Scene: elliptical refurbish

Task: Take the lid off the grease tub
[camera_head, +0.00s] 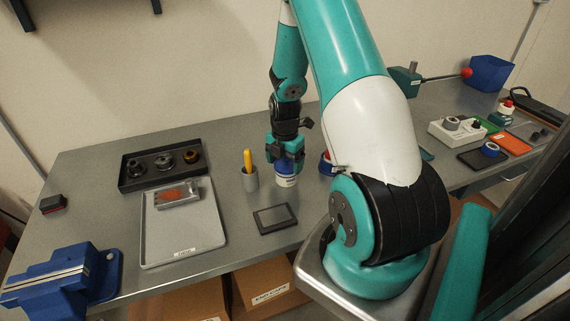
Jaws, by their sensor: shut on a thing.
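The grease tub (286,181) is a small white pot with a blue lid (284,168), standing upright on the grey bench near its middle. My gripper (286,158) points down over the tub, with its teal fingers closed around the blue lid. The fingers hide most of the lid. I see no clear gap between lid and tub.
A grey cup with a yellow-handled tool (249,178) stands just left of the tub. A red and blue item (327,165) is close on the right, partly behind my arm. A dark flat pad (274,218) lies in front. A grey tray (183,238) and blue vise (62,280) are left.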

